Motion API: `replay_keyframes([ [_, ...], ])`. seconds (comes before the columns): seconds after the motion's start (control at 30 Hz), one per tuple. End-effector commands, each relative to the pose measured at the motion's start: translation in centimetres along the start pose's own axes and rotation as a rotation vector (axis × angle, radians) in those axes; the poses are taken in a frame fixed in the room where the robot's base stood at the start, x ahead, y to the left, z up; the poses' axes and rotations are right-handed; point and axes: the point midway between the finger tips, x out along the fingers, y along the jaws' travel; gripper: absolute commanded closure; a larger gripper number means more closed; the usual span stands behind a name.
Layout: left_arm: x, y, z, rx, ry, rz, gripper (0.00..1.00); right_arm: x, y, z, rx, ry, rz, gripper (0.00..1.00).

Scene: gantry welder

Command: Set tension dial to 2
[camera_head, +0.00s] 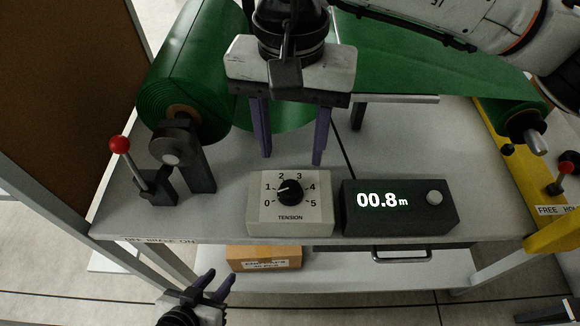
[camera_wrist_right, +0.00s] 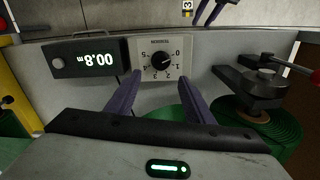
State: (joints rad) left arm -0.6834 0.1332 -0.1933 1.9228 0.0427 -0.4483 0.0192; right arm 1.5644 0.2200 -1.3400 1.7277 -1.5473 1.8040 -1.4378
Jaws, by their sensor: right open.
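The tension dial is a round black knob (camera_head: 290,192) on a pale grey box (camera_head: 262,222) marked 0 to 5 and TENSION. Its white pointer line aims left, close to the 1. My right gripper (camera_head: 292,160) is open and empty, with its purple fingers pointing down just behind the box, above the bench. In the right wrist view the knob (camera_wrist_right: 161,61) lies beyond and between the fingertips, not touched by them. My left gripper (camera_head: 222,276) is low at the front left, below the bench top, with its fingers apart and empty.
A black display box (camera_head: 400,222) reading 00.8m stands right of the dial box. A green roll (camera_head: 185,85) on a bracket and a red-knobbed lever (camera_head: 120,145) are at left. A cardboard box (camera_head: 265,252) sits on the lower shelf. A yellow rail (camera_head: 500,140) is at right.

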Motion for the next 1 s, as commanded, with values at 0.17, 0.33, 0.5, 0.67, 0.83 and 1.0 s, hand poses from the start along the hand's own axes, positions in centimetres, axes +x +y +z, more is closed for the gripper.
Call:
replay_keyframes([
  [0.17,-0.3,0.1,0.1,-0.001,-0.006,0.001,0.69,3.1,0.0,0.2,-0.001,-0.008,0.001,0.52],
  [0.33,-0.5,0.1,0.0,-0.002,-0.007,0.001,0.69,6.2,-0.1,0.3,-0.001,-0.009,-0.001,0.52],
  [0.5,-0.7,0.1,-0.1,-0.003,-0.006,0.001,0.69,8.5,-0.1,0.3,-0.001,-0.009,-0.003,0.52],
  [0.67,-0.7,0.0,0.0,-0.003,-0.006,0.000,0.69,9.4,-0.1,0.3,-0.001,-0.007,-0.004,0.52],
  [0.83,-0.7,-0.1,0.0,-0.004,-0.006,-0.001,0.69,9.5,-0.1,0.3,-0.001,-0.007,-0.005,0.52],
  [1.0,-0.6,-0.1,0.0,-0.003,-0.006,-0.002,0.69,9.5,-0.1,0.3,0.000,-0.007,-0.005,0.66],
])
